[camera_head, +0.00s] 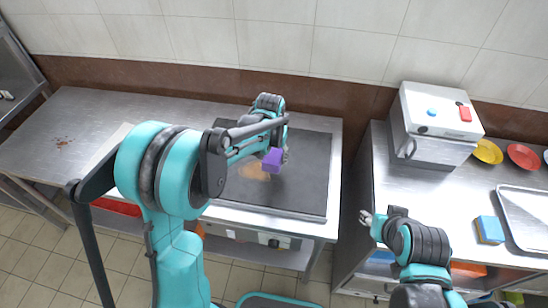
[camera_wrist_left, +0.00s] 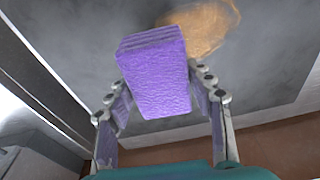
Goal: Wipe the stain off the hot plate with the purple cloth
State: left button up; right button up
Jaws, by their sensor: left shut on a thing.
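The purple cloth (camera_head: 272,160) is a folded, block-like pad held in my left gripper (camera_head: 279,156) over the dark hot plate (camera_head: 308,180). In the left wrist view the cloth (camera_wrist_left: 155,85) sits between the two fingers of the left gripper (camera_wrist_left: 163,90), which is shut on it. The stain (camera_head: 254,172) is an orange-brown patch on the plate, just left of the cloth in the head view. It also shows beyond the cloth's end in the left wrist view (camera_wrist_left: 212,25). I cannot tell whether the cloth touches the plate. My right gripper (camera_head: 366,217) is away, by the right counter.
The steel counter (camera_head: 85,110) has a small brown mark (camera_head: 63,141) at left.

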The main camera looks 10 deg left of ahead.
pick_arm(q)
jog(key=shift+r+p, duration=0.45)
jog(key=shift+r, duration=0.5)
